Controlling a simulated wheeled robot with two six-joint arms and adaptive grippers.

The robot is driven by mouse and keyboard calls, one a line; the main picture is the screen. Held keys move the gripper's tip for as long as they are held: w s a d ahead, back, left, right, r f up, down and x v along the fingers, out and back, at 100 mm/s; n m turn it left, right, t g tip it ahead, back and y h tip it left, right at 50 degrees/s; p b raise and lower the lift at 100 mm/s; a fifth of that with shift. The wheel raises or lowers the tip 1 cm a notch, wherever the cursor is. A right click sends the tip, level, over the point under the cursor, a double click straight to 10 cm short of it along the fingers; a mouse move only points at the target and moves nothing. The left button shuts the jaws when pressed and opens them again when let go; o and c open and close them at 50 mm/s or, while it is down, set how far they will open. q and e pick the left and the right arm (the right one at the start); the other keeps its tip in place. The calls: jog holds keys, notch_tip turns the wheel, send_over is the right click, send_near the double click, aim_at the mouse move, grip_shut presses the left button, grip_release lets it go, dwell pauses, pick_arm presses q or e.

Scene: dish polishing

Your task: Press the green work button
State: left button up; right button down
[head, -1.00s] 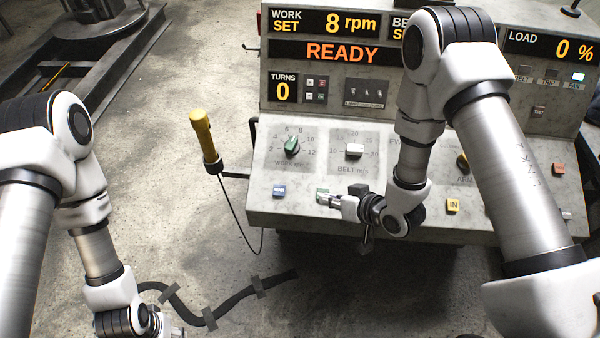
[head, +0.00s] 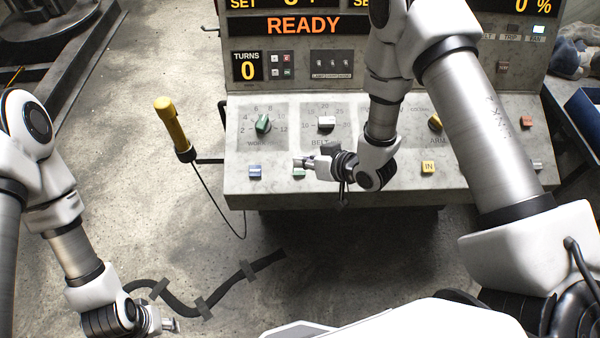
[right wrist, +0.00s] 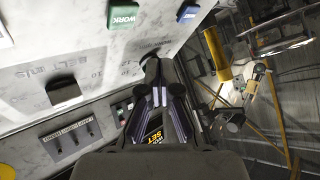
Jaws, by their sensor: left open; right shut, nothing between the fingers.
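The green work button (head: 298,173) sits on the lower front of the console's sloped panel, partly hidden by my right gripper (head: 297,162). The right gripper is shut and empty, and its tips overlap the button's upper edge in the head view. In the right wrist view the button (right wrist: 123,14) is a green block marked WORK at the top. The shut fingertips (right wrist: 151,62) lie below it there, with a visible gap in the picture. I cannot tell their height over the panel. My left gripper (head: 172,326) is open and empty over the floor at the lower left.
A blue button (head: 255,172) is left of the green one; a yellow IN button (head: 428,167) is right. A yellow-handled pendant (head: 172,124) stands at the console's left. The display reads READY (head: 303,26).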

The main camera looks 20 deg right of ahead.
aim_at(302, 174)
jog(key=f+b, duration=0.1)
jog(key=f, duration=0.1)
jog(key=w+f+b, duration=0.1)
jog(key=f, duration=0.1)
jog(key=shift+w, duration=0.2)
jog(key=shift+w+f, duration=0.1)
jog(key=shift+f, duration=0.05)
pick_arm(q)
notch_tip(302, 174, down, 4)
jog(key=shift+r, duration=0.25)
pick_arm(e)
jog(key=shift+d, duration=0.15)
pick_arm(q)
jog(key=shift+w, duration=0.1)
jog(key=shift+f+b, duration=0.3)
jog(key=shift+b, duration=0.25)
pick_arm(e)
jog(key=shift+w+f, duration=0.15)
jog(key=shift+f, duration=0.25)
